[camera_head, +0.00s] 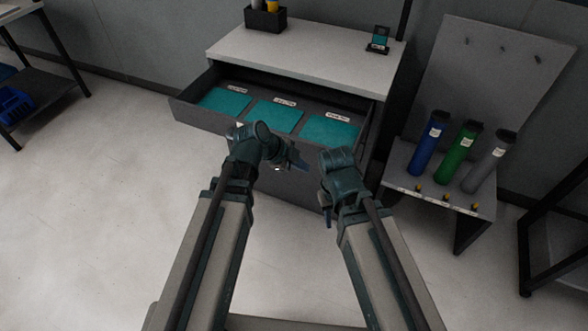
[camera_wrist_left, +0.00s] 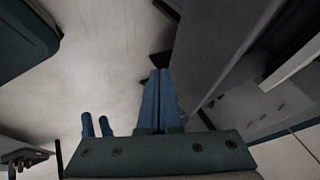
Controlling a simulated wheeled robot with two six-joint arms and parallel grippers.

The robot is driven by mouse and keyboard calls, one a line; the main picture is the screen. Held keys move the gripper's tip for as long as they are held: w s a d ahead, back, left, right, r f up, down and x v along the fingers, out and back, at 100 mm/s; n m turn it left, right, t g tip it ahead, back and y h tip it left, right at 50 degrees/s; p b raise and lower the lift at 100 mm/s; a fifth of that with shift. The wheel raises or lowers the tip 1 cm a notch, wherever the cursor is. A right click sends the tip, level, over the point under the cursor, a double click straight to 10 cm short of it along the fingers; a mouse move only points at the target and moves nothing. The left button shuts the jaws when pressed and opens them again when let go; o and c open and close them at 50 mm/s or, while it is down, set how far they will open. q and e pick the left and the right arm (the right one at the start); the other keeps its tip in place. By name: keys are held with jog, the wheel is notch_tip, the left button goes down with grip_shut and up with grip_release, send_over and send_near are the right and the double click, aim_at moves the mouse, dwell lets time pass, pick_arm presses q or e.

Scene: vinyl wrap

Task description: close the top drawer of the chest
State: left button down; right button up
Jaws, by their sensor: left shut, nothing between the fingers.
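In the head view the chest (camera_head: 300,47) has a light top and dark sides. Its top drawer (camera_head: 192,117) stands pulled out, showing several teal sheets with white labels inside. My left gripper (camera_head: 301,164) points right at the drawer's front, its fingers shut and empty; I cannot tell whether it touches. My arm hides part of the drawer front. The left gripper's blue fingers lie together in the left wrist view (camera_wrist_left: 160,98), beside a dark grey panel. My right gripper (camera_head: 327,216) hangs lower, right of the left one, fingers pointing down; its opening is unclear.
A dark holder (camera_head: 265,19) and a small device (camera_head: 379,40) stand on the chest top. At right, a stand (camera_head: 437,190) carries blue, green and grey rolls. A dark frame (camera_head: 540,240) is at far right.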

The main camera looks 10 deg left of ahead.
aim_at(318, 162)
pick_arm(q)
jog(key=shift+w+d+f, duration=0.1)
jog(key=shift+w+d, duration=0.2)
jog(key=shift+w, duration=0.4)
jog(key=shift+w+d+f, duration=0.15)
jog(key=shift+w+d, duration=0.15)
jog(key=shift+w, duration=0.4)
jog(key=shift+w+d+f, duration=0.1)
jog(key=shift+w+d, duration=0.2)
jog(key=shift+w, duration=0.4)
pick_arm(e)
jog(key=shift+f, duration=0.35)
pick_arm(q)
jog(key=shift+w, duration=0.1)
jog(key=w+d, duration=0.3)
jog(key=w, duration=0.6)
jog(key=w+d, duration=0.3)
jog(key=w, duration=0.6)
jog(key=w+d, duration=0.3)
jog(key=w, duration=0.6)
jog(key=shift+w, duration=0.4)
jog(key=shift+r, duration=0.1)
jog(key=shift+s, duration=0.1)
